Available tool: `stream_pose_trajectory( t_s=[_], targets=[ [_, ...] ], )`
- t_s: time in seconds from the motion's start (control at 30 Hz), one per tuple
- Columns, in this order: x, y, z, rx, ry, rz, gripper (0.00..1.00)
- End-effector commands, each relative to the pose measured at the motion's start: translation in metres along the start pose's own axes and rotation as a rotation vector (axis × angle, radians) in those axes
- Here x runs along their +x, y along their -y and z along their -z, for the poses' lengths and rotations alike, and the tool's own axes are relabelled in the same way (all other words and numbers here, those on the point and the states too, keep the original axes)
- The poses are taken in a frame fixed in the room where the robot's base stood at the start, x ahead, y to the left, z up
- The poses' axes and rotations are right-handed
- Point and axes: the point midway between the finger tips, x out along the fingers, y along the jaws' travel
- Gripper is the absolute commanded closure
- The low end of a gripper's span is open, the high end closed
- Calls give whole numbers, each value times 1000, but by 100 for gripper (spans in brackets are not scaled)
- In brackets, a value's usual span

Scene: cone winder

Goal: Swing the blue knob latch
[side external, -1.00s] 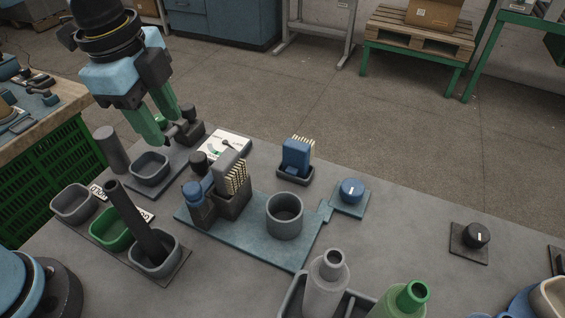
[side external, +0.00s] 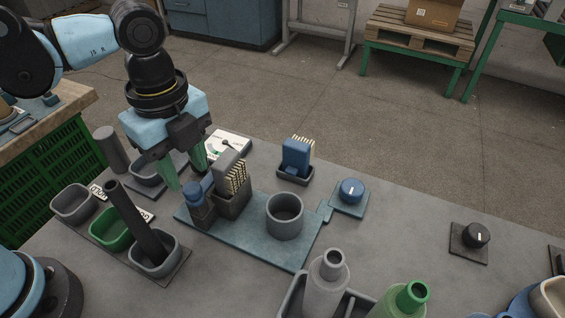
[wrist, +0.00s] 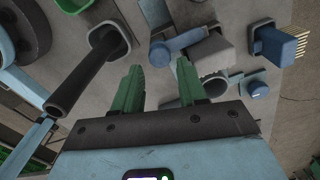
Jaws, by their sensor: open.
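The blue knob (side external: 352,190) with a white mark sits on a square blue base at the right end of the blue plate (side external: 262,232). It also shows in the wrist view (wrist: 256,89), at the lower right. My gripper (side external: 185,174) is open and empty, with green fingers pointing down. It hangs above the left end of the plate, well to the left of the knob. Its fingers also show in the wrist view (wrist: 160,72), apart from each other. A blue-capped dark post (side external: 193,193) stands just right of the fingers.
A brush holder (side external: 233,200) and a grey cup (side external: 285,215) stand on the plate between my gripper and the knob. A blue brush block (side external: 296,157) stands behind them. A black knob (side external: 476,235) sits farther right. The table around the black knob is mostly clear.

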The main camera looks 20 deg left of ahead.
Motion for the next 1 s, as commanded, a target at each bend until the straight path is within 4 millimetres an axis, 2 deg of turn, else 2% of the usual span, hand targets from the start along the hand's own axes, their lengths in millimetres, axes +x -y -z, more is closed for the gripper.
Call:
stream_pose_trajectory(
  t_s=[0.1, 0.3, 0.7, 0.73, 1.0],
  targets=[
    [15, 0, 0, -1, 0, 0, 58],
    [31, 0, 0, -1, 0, 1, 58],
    [36, 0, 0, -1, 0, 1, 58],
    [36, 0, 0, -1, 0, 1, 60],
    [36, 0, 0, -1, 0, 1, 100]
  ],
)
